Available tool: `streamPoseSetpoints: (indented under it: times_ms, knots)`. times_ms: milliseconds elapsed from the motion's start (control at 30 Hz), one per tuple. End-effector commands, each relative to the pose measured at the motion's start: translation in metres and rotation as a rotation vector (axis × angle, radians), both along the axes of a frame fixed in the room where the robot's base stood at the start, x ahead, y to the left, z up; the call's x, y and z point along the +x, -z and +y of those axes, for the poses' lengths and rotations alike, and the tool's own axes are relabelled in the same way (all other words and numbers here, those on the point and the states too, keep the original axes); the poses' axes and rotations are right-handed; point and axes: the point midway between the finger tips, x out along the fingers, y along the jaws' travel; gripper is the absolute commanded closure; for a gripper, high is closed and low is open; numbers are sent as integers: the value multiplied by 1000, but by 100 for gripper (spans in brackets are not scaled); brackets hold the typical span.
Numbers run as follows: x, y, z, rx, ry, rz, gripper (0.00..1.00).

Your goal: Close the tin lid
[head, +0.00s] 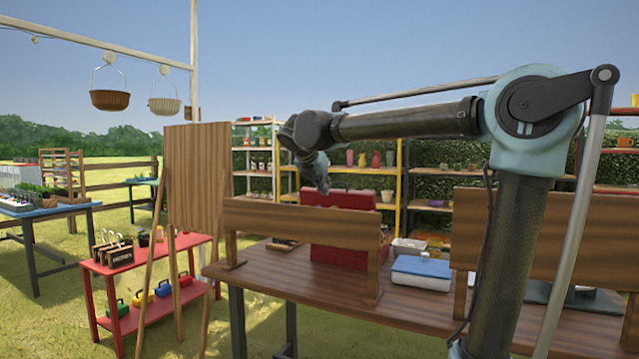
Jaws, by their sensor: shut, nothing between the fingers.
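A large red box-like thing (352,198) stands on the brown wooden table, partly hidden behind a plank; it may be the tin with its lid raised, but I cannot tell. Its lower red part (338,256) shows under the plank. A white box with a blue top (422,268) sits on the table to the right, and its top looks flat. My gripper (323,187) hangs at the end of my arm, in front of or above the red thing's left part in the picture. It is small here and looks shut and empty. Whether it touches the red thing is unclear.
A wooden plank on uprights (300,222) runs along the near side of the table (330,304). Another plank (550,235) stands at the right. A tall wooden board (196,180) and a red cart (150,262) are at the left. Shelves (400,190) with pots stand behind.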

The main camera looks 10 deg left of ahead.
Motion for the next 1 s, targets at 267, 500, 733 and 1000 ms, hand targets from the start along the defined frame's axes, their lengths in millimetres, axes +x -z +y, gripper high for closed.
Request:
streamPoseSetpoints:
  times_ms: [267,500,733,1000]
  knots:
    - [25,-3,-8,1,2,0,100]
    - [28,-3,-9,1,-1,0,100]
    - [28,-3,-9,1,-1,1,100]
    - [34,-7,-12,13,2,40,100]
